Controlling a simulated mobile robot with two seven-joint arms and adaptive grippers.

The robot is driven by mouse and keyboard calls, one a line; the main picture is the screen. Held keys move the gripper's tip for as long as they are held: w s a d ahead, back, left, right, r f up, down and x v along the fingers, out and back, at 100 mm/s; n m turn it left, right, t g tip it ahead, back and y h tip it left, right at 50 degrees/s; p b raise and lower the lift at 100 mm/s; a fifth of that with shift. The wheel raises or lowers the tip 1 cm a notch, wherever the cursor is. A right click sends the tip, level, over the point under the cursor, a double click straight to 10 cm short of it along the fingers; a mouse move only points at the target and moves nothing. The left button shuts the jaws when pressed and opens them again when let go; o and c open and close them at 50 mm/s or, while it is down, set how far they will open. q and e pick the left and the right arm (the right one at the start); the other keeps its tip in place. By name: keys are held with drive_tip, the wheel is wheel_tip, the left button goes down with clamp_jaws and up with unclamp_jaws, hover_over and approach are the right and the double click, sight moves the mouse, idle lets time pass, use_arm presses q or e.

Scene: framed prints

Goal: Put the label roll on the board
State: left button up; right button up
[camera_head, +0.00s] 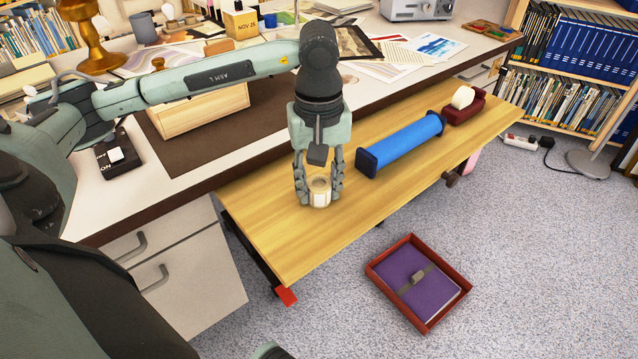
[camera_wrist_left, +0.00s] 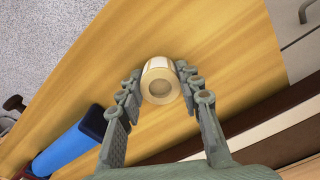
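The label roll (camera_head: 320,194) is a small cream ring with a hollow middle. It is between the fingers of my left gripper (camera_head: 320,186), low over the near left part of the long pale wooden board (camera_head: 285,240). In the left wrist view the fingertips of the gripper (camera_wrist_left: 158,84) lie close against both sides of the label roll (camera_wrist_left: 161,92), and the board (camera_wrist_left: 215,45) is behind it. I cannot tell whether the roll's underside touches the board. My right gripper is not in view.
A blue roller with dark ends (camera_head: 402,144) lies on the board right of the label roll, with a red tape dispenser (camera_head: 464,104) beyond it. The cluttered desk (camera_head: 125,196) borders the board. A red tray with a purple book (camera_head: 418,284) is on the floor.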

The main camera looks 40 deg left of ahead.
sight(319, 183)
use_arm(q)
drive_tip(key=shift+o, duration=2.2)
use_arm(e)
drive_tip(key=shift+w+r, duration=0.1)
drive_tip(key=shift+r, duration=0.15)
use_arm(q)
drive_tip(key=shift+r, duration=0.1)
drive_tip(key=shift+r+p, duration=0.2)
drive_tip(key=shift+p, duration=0.15)
wheel_tip(319, 183, up, 12)
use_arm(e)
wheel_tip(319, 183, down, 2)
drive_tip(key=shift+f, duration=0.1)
